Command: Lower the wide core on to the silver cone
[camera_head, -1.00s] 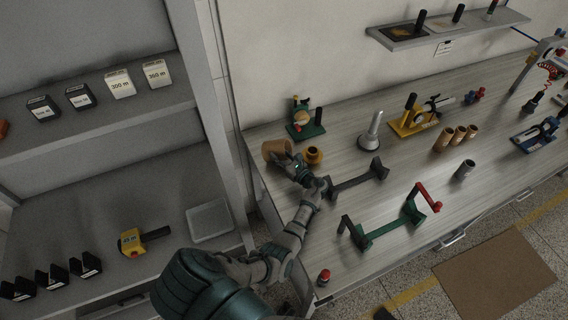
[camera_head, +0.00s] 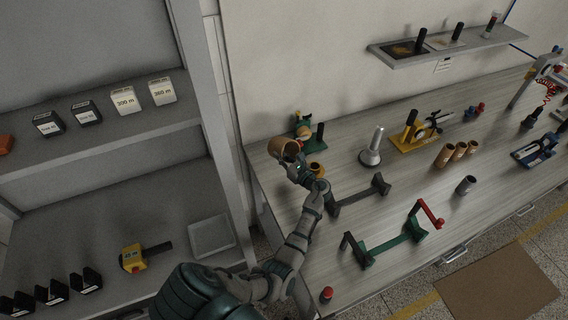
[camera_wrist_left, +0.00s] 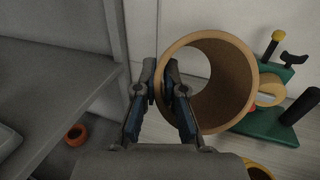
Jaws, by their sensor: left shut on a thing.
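The wide core (camera_head: 282,149) is a short brown cardboard tube with a wide bore. My left gripper (camera_head: 297,162) is shut on its wall and holds it near the table's left end. In the left wrist view the core (camera_wrist_left: 245,85) shows its open end, with my gripper's fingers (camera_wrist_left: 172,95) on its left wall. The silver cone (camera_head: 371,150) stands upright on the table to the right of my gripper, with a round base and a narrow post, and nothing is on it. My right gripper is not in view.
A yellow ring-like piece (camera_head: 316,170) sits just below the core. A green device (camera_head: 308,133) stands behind. A dark stand (camera_head: 360,193) and a green stand with red crank (camera_head: 395,240) lie in front. Several narrow brown cores (camera_head: 446,155) stand to the right.

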